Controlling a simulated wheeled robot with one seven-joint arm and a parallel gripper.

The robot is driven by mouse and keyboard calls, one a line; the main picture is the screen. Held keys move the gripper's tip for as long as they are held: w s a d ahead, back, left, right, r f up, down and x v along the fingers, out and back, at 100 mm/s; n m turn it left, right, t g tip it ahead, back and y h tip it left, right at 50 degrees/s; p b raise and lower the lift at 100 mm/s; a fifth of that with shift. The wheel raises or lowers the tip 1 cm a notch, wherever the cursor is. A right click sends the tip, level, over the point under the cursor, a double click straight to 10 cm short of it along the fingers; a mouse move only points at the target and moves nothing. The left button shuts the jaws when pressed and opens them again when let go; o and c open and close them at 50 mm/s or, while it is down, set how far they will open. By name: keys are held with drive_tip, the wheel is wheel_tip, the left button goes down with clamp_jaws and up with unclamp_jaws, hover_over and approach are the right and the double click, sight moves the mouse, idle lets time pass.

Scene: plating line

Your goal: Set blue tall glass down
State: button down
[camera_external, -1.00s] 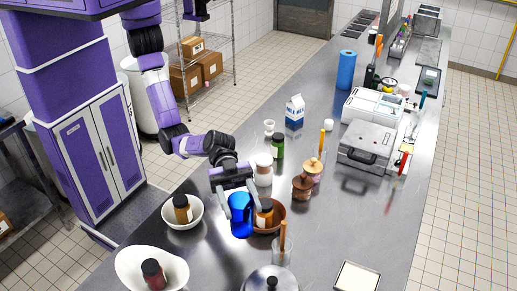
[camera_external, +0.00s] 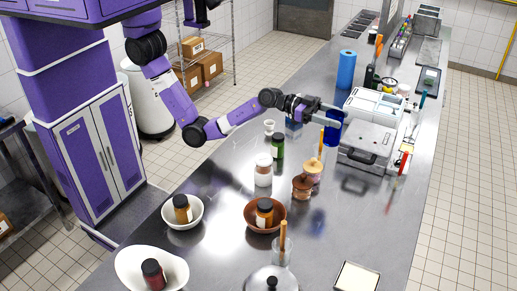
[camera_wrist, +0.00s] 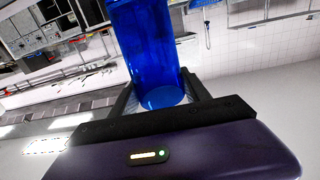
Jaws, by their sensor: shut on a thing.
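The blue tall glass (camera_external: 333,127) is held up in my gripper (camera_external: 328,116), in front of the grey waffle-iron-like appliance in the external view. It also shows in the wrist view (camera_wrist: 147,50), large, with the jaws around it. My gripper is shut on the glass. In the external view the glass looks close to upright and raised above the counter; the exact height is hard to tell.
A grey appliance (camera_external: 368,143) stands right beside the glass in the picture.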

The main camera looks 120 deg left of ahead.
drive_tip(key=s+a+n+y, duration=0.2)
drive_tip(key=s+a+y, duration=0.1)
drive_tip(key=a, duration=0.5)
drive_tip(key=s+a+n+y, duration=0.1)
drive_tip(key=s+a+y, duration=0.15)
drive_tip(key=a, duration=0.65)
drive_tip(key=s+a+r+n+g+y+b, duration=0.2)
drive_tip(key=s+a+n+g+y, duration=0.6)
drive_tip(key=s+a, duration=1.7)
wheel_tip(320, 180, down, 20)
drive_tip(key=t+y, duration=0.1)
drive_tip(key=shift+d, duration=0.15)
drive_tip(key=shift+f, duration=0.2)
drive_tip(key=shift+f, duration=0.15)
drive_tip(key=c, duration=0.8)
unclamp_jaws()
